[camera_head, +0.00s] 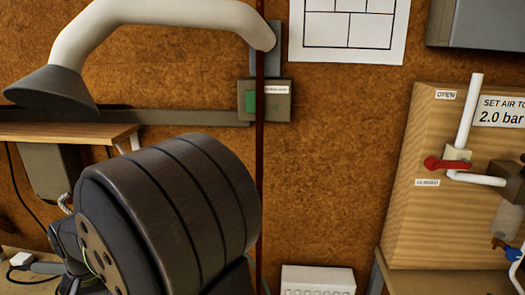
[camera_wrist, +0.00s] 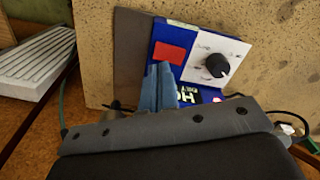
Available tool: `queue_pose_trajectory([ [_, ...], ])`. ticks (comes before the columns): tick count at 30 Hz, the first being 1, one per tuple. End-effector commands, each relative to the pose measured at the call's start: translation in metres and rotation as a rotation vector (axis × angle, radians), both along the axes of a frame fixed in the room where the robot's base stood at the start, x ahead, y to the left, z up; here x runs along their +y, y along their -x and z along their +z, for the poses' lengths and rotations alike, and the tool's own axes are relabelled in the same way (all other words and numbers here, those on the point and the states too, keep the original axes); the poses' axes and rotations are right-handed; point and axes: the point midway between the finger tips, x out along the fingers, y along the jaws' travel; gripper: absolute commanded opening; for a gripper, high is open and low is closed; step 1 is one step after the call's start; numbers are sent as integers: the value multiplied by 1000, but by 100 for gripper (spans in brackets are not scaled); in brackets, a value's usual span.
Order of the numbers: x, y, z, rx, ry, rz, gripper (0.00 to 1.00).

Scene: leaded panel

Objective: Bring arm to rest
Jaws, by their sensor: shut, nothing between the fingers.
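My gripper (camera_wrist: 158,87) shows in the wrist view with its two blue-grey fingers together and nothing between them. It is in front of a blue control box with a red patch and a white dial plate (camera_wrist: 216,58) carrying a black knob. The fingers cover part of the box, and I cannot tell whether they touch it. In the head view a large dark rounded part of my arm fills the lower left, and my gripper does not show there.
In the head view a wooden board (camera_head: 399,215) at right carries a red-handled valve (camera_head: 447,164) and white pipes. A fume hood (camera_head: 60,92) hangs at upper left. A white ribbed block (camera_head: 317,280) stands at the bottom. A grey ribbed piece (camera_wrist: 35,65) lies left in the wrist view.

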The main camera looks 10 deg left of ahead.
Motion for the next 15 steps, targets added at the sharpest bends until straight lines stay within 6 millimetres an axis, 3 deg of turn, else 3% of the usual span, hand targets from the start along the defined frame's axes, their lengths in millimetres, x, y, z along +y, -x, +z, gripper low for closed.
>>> queue_pose_trajectory([
  [4,1,-1,32,-3,-5,0,0],
  [12,-1,0,-27,2,4,0,0],
  [15,0,0,-40,0,0,0,0],
])
